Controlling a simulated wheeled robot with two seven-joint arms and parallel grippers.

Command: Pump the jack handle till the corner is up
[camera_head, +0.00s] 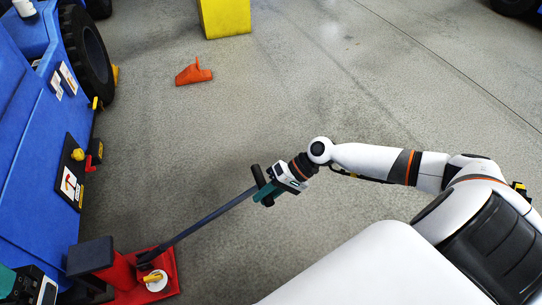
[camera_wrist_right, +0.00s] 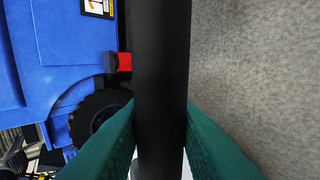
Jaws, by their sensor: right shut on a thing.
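A red floor jack (camera_head: 122,272) stands at the lower left of the head view, next to the blue vehicle (camera_head: 35,130). Its grey handle (camera_head: 215,213) slopes up to the right and ends in a black grip. My right gripper (camera_head: 266,190) is shut on this grip; the right wrist view shows the black grip (camera_wrist_right: 160,80) between its teal fingers. My left gripper (camera_head: 8,282) shows only in part at the lower left edge, by the vehicle; its jaws cannot be made out. I cannot tell whether the vehicle's corner is raised.
A black wheel (camera_head: 90,45) is on the vehicle farther up. An orange wedge-shaped chock (camera_head: 194,73) lies on the floor, and a yellow block (camera_head: 224,15) stands beyond it. A yellow and white round part (camera_head: 155,281) sits on the jack's base. The concrete floor around the handle is clear.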

